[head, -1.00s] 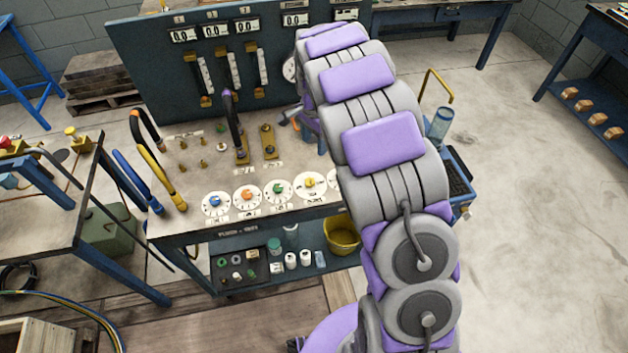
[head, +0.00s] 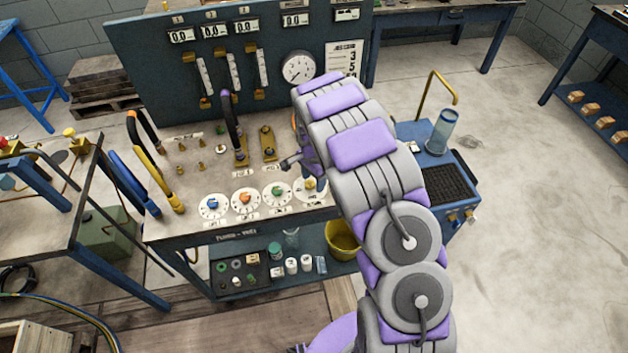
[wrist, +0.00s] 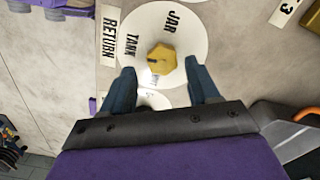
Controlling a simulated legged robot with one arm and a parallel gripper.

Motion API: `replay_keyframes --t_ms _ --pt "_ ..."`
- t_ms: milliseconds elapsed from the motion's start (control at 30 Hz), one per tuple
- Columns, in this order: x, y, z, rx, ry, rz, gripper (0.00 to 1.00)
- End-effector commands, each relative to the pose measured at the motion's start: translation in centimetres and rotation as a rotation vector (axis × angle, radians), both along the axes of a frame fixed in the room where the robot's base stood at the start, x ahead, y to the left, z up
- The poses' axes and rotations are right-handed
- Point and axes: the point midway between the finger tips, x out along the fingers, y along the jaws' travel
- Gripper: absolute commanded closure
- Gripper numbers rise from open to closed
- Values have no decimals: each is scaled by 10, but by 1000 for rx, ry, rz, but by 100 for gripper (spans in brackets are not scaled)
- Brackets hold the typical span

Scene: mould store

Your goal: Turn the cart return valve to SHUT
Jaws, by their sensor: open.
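In the wrist view a yellow knob (wrist: 162,59) sits on a round white dial (wrist: 186,32) marked JAR and TANK. A label reading RETURN (wrist: 108,36) lies beside the dial. A dark mark shows on the knob's left side; its exact setting is hard to tell. A small marking below the knob is unreadable. My gripper (wrist: 160,68) is open, with one finger on each side of the knob's lower part and gaps to it. In the head view the yellow-knob dial (head: 310,187) is at the right end of the dial row, partly behind my arm.
Dials with blue (head: 212,203), orange (head: 245,198) and green (head: 277,191) knobs stand left of it on the bench. Open floor lies beyond the cart.

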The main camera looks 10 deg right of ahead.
Motion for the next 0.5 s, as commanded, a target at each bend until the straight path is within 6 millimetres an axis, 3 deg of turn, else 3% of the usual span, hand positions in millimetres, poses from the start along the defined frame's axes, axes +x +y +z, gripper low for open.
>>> replay_keyframes --t_ms 367,500 --pt "0 -4 -6 5 0 1 40" --pt "0 -7 -6 9 0 -1 52"
